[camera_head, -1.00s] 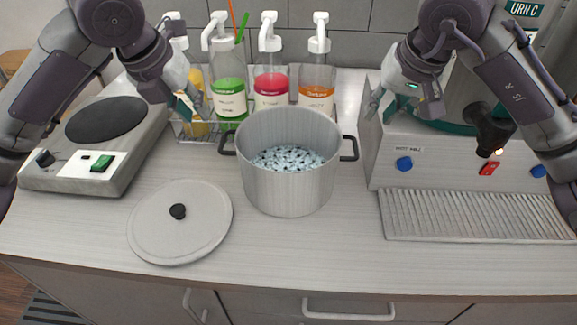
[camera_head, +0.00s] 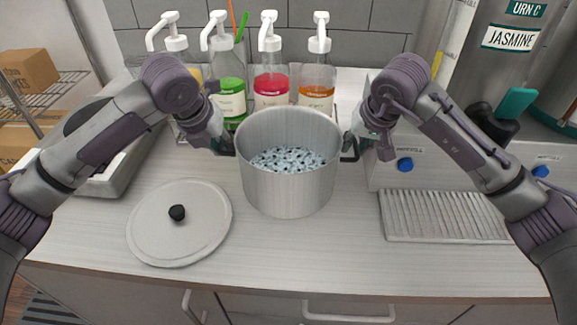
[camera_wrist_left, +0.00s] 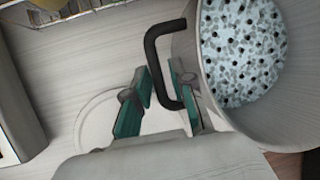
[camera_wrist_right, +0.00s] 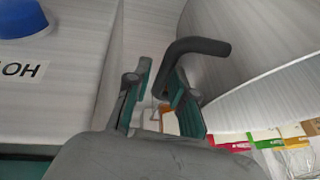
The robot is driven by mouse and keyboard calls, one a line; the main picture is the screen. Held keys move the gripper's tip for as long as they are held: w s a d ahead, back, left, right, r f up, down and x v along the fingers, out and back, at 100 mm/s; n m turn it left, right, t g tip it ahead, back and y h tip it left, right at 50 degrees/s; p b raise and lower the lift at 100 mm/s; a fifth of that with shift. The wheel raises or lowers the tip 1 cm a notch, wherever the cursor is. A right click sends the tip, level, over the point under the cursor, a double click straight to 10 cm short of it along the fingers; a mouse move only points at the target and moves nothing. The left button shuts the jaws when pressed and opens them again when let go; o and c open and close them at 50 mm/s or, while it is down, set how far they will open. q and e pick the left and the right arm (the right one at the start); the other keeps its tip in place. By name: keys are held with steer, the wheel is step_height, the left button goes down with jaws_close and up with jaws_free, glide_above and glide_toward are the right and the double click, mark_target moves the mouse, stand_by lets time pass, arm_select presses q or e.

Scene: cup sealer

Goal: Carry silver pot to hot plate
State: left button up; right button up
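The silver pot (camera_head: 288,185) stands on the counter in the middle of the head view, holding pale pieces with dark specks. Its black side handles show in the left wrist view (camera_wrist_left: 160,62) and the right wrist view (camera_wrist_right: 200,48). My left gripper (camera_head: 226,150) is at the pot's left handle, its open fingers on either side of the handle bar. My right gripper (camera_head: 352,152) is at the right handle, open, with the handle's end between or just beyond its fingertips. The hot plate (camera_head: 105,182) is at the left, largely hidden behind my left arm.
A round lid with a black knob (camera_head: 178,240) lies front left of the pot. Several pump bottles (camera_head: 272,85) stand behind it. A drip grate (camera_head: 440,215) and an urn (camera_head: 500,60) on its base are at the right. Counter in front of the pot is clear.

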arm_select(q)
jaws_close()
arm_select(e)
jaws_close()
arm_select(q)
steer(key=shift+w+r, duration=0.15)
steer(key=shift+r, duration=0.1)
arm_select(e)
steer(key=shift+w+r, duration=0.15)
steer(key=shift+r, duration=0.1)
